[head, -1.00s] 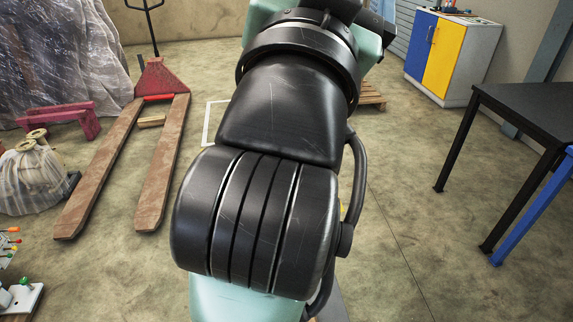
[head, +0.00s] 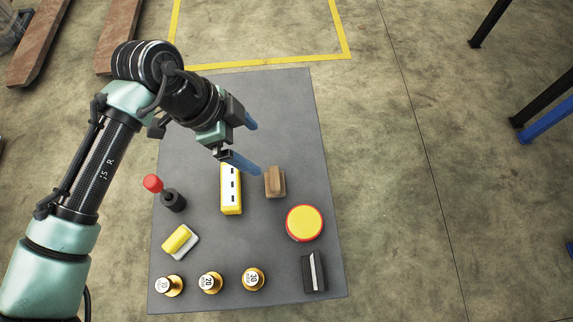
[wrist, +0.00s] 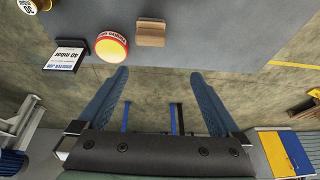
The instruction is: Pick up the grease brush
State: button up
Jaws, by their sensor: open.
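My gripper (head: 257,150) is open and empty in the head view, above the upper middle of the grey mat, with its two blue fingers pointing right. A brown wooden block (head: 275,181) on the mat looks most like the grease brush, but I see no bristles. It lies just below and right of the lower fingertip. In the wrist view, the block (wrist: 151,32) shows at the top middle, beyond the open fingers (wrist: 158,73) and apart from them.
The grey mat (head: 290,110) also holds a yellow-and-white box (head: 231,190), a round red-and-yellow tin (head: 304,223), a black labelled block (head: 314,271), a red-knobbed black item (head: 173,200), a yellow-and-white piece (head: 180,241) and brass weights (head: 253,279). Its upper part is clear.

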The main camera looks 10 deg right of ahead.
jog(key=b, duration=0.3)
send_over(274, 178)
jog(key=a, duration=0.2)
jog(key=f, duration=0.8)
jog(key=shift+w, duration=0.25)
jog(key=shift+s+b+x, duration=0.15)
jog(key=shift+b+x, duration=0.65)
jog(key=shift+x, duration=0.7)
jog(key=shift+s+b+x, duration=0.15)
jog(key=shift+b+x, duration=0.65)
jog(key=shift+x, duration=0.65)
jog(key=shift+a, duration=0.15)
jog(key=c, duration=1.3)
notch_tip(274, 178, up, 10)
jog(key=p, duration=0.4)
jog(key=shift+p, duration=0.4)
